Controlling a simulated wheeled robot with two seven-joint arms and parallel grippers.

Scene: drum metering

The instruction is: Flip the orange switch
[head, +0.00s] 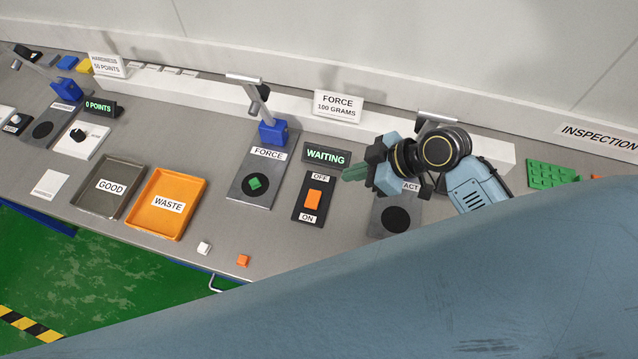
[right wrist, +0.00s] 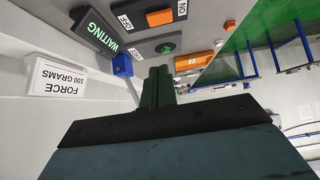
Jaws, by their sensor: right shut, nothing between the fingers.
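The orange switch (head: 313,199) is a rocker on a black plate (head: 301,216) marked OFF at the top and ON at the bottom. It also shows in the right wrist view (right wrist: 160,17), near the top edge. A WAITING display (head: 326,156) in green letters stands just behind the plate. My right gripper (head: 352,173) is shut and empty. Its green fingers point left, up and to the right of the switch in the head view, apart from it. In the right wrist view the shut fingers (right wrist: 157,85) show in the middle. My left gripper is not in view.
Left of the switch is the FORCE station (head: 246,190) with a green piece (head: 255,183) on its black disc. Orange WASTE (head: 153,221) and grey GOOD (head: 90,207) trays lie further left. White (head: 204,248) and orange (head: 243,260) cubes lie near the front edge. A FORCE 100 GRAMS sign (head: 338,105) stands behind.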

